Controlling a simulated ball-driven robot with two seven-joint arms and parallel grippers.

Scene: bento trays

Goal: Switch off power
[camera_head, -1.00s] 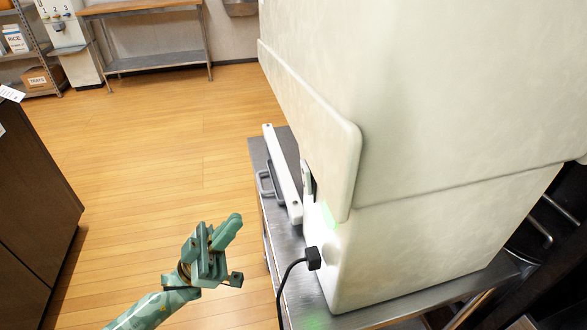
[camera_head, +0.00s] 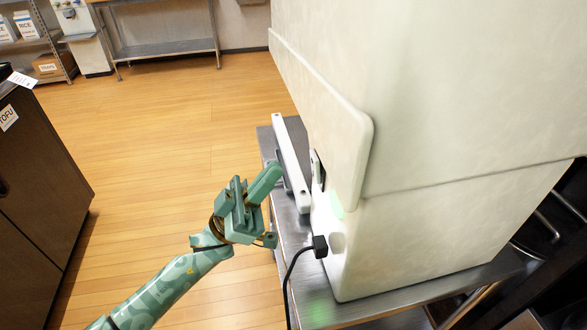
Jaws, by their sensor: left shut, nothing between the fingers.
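A large off-white machine (camera_head: 440,235) stands on a metal table (camera_head: 360,318) at the right. A black plug with its cord (camera_head: 319,246) sits in the machine's lower left side. A green glow (camera_head: 336,206) shows on that side above the plug. A dark panel or slot (camera_head: 318,170) sits higher, partly hidden by the overhanging cover; I cannot make out a switch. My left gripper (camera_head: 268,180) is shut and empty, left of the machine and apart from it. My right gripper is not in view.
A dark cabinet (camera_head: 40,190) is at the left. A shelf (camera_head: 35,45) and a metal bench (camera_head: 165,50) stand at the back. The wooden floor between is clear.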

